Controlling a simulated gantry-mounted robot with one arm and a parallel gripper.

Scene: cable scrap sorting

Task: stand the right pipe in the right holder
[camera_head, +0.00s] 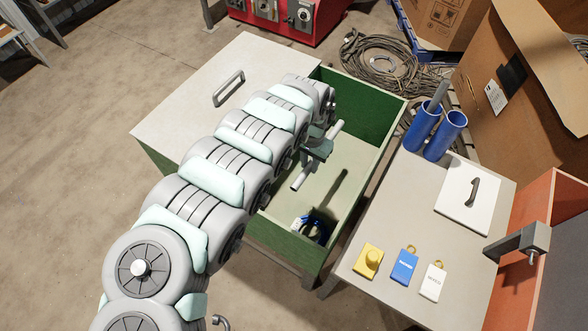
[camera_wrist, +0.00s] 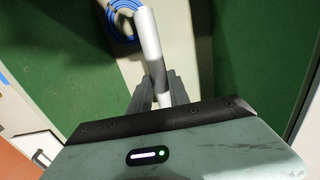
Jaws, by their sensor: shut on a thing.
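My gripper (camera_head: 317,150) is shut around the middle of a light grey pipe (camera_head: 302,177), which is held slanted over the open green bin. In the wrist view the pipe (camera_wrist: 150,38) runs between the fingers (camera_wrist: 160,90), with an end showing on either side. Two blue tube holders stand side by side on the table to the right. A darker grey pipe (camera_head: 437,94) stands tilted in the left holder (camera_head: 421,128). The right holder (camera_head: 445,137) shows an open top with nothing sticking out.
The green bin (camera_head: 388,128) holds a blue cable coil (camera_head: 314,229), also in the wrist view (camera_wrist: 122,18). A cardboard box (camera_head: 535,75) stands behind.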

